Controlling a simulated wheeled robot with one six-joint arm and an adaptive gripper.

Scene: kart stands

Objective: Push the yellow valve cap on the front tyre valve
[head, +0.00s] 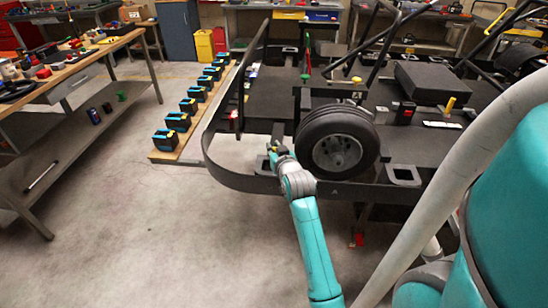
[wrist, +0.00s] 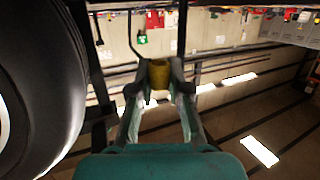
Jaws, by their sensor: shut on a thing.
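My gripper (head: 275,149) is beside the left side of the front tyre (head: 320,117), low near the kart's front. In the wrist view my gripper (wrist: 159,82) is shut on the yellow valve cap (wrist: 159,79), which sits between the two fingertips. The tyre (wrist: 50,85) fills the left side of the wrist view, with a gap between it and the fingers. The wheel rim (head: 337,152) faces the head camera. I cannot make out the tyre valve in either view, and the cap is too small to tell in the head view.
The black kart frame (head: 240,182) curves around the left of the wheel, close to my arm. A workbench (head: 85,62) with tools stands at the left. A row of black and blue boxes (head: 178,122) lies on a wooden board. The floor between them is clear.

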